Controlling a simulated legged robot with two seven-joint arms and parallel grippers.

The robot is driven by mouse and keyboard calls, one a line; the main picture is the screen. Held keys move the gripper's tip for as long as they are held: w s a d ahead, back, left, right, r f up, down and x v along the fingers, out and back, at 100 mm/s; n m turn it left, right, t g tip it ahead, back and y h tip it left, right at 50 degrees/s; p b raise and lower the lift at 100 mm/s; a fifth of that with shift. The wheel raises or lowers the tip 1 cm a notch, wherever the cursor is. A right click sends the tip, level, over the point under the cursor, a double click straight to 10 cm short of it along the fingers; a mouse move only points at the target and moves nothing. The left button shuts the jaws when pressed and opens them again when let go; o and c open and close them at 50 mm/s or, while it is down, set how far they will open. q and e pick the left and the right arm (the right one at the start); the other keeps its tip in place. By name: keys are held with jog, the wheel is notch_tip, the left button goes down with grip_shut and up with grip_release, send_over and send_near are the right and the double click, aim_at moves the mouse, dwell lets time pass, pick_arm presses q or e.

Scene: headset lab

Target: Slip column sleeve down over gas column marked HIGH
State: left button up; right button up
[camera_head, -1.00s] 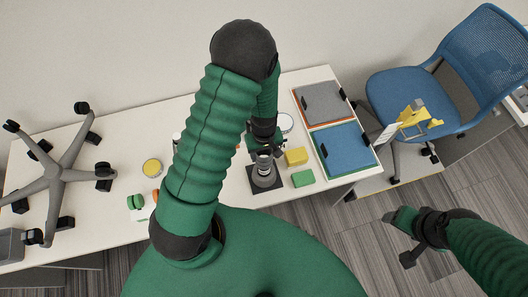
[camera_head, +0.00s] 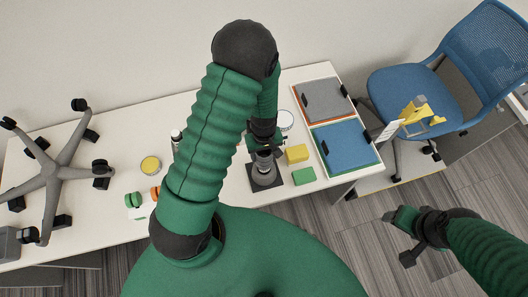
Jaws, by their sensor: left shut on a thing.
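My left gripper (camera_head: 263,148) reaches down over the table and is shut on a grey cylindrical piece (camera_head: 264,172), which looks like the column sleeve. The piece is upright above a dark square plate (camera_head: 254,193); whether it touches the plate or surrounds a column there I cannot tell. No HIGH marking can be read. My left arm and the gripper hide part of this spot. My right gripper (camera_head: 406,237) is open and empty, over the floor to the right of the table.
A blue chair (camera_head: 405,92) stands at the right.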

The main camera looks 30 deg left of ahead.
pick_arm(q)
jog(key=shift+f+b, duration=2.4)
jog(key=shift+f, duration=0.8)
jog(key=o, duration=1.4)
jog(key=shift+r, duration=0.1)
notch_tip(320, 180, up, 16)
jog(key=shift+r, duration=0.25)
